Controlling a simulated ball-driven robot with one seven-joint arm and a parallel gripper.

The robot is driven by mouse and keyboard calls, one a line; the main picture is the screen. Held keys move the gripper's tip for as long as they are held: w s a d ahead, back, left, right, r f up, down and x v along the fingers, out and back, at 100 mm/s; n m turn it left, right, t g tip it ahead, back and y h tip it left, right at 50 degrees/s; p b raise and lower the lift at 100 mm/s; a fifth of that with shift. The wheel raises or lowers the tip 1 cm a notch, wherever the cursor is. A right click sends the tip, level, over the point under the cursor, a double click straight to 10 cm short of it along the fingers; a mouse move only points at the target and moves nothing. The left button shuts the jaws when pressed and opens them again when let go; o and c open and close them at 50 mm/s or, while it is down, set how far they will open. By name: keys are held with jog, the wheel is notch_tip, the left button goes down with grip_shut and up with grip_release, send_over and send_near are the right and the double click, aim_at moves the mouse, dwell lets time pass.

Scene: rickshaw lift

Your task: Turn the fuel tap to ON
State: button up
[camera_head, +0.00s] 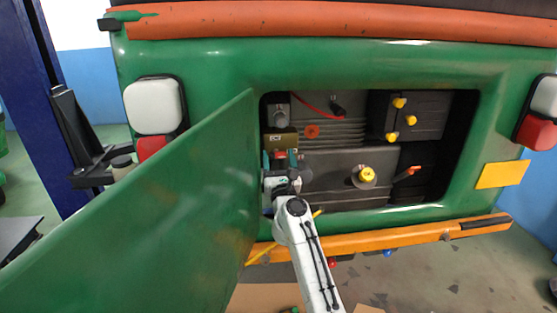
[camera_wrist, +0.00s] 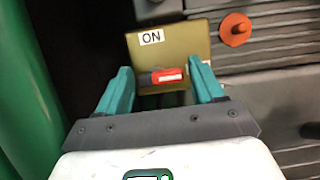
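The fuel tap (camera_wrist: 168,76) is a small grey lever with a red end, lying across the picture in the wrist view. It sits on an olive plate (camera_wrist: 196,38) with a white ON label (camera_wrist: 151,38) above and left of the lever. The plate also shows in the head view (camera_head: 280,140); my gripper hides most of the tap there. My gripper (camera_wrist: 163,82) is open, its teal fingers on either side of the lever. The right finger is close to the red end; I cannot tell whether it touches. It also shows in the head view (camera_head: 281,160).
The open green door (camera_head: 150,210) stands left of my arm. The engine bay holds a yellow cap (camera_head: 367,174), a red-tipped lever (camera_head: 407,173), yellow knobs (camera_head: 398,102) and an orange knob (camera_head: 312,131). An orange bumper (camera_head: 400,237) runs below the opening.

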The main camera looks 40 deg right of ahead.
jog(key=c, duration=0.8)
jog(key=shift+n+y, duration=0.4)
jog(key=shift+n, duration=0.2)
jog(key=n+y+p, duration=0.1)
jog(key=n, duration=0.1)
jog(key=n+t, duration=0.1)
jog(key=n, duration=0.1)
jog(key=n+y+p, duration=0.1)
jog(key=shift+r+n+y+p, duration=0.25)
jog(key=shift+n+y+p, duration=0.05)
jog(key=shift+n+p, duration=0.1)
jog(key=n+y+p, duration=0.1)
jog(key=n, duration=0.2)
jog(key=n+y+p, duration=0.1)
jog(key=n+y, duration=0.1)
jog(key=n, duration=0.1)
jog(key=shift+r, duration=0.1)
jog(key=n+y+p, duration=0.1)
jog(key=n, duration=0.1)
jog(key=n+p, duration=0.2)
jog(key=n, duration=0.1)
jog(key=shift+r+g+y, duration=0.1)
jog(key=shift+g+y, duration=0.2)
jog(key=shift+y, duration=0.1)
jog(key=shift+w+a+n+g+y+p, duration=0.1)
jog(key=shift+n+g+y+p, duration=0.2)
jog(key=shift+n+p, duration=0.55)
jog(key=shift+a+n+g+y+p, duration=0.15)
jog(key=shift+n+g+p, duration=0.25)
jog(key=shift+n, duration=1.15)
